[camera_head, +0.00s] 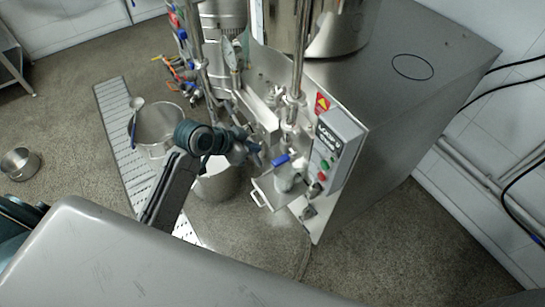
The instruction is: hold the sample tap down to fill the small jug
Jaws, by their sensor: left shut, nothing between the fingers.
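The sample tap's blue lever (281,160) sticks out from the front of the steel mill (400,85), left of the grey control box. A small pale jug (288,180) stands below the lever on a small metal ledge (262,193); its inside and fill level cannot be made out. My left gripper (257,156) is shut and empty just left of the lever; a small gap seems to lie between them, though contact is hard to judge. My right gripper is not in view.
A control box (339,140) with red and green buttons is right of the tap. A bucket (216,182) stands below my left gripper, and a larger pot (158,125) stands left by the floor drain (113,120). A small pan (19,163) lies far left.

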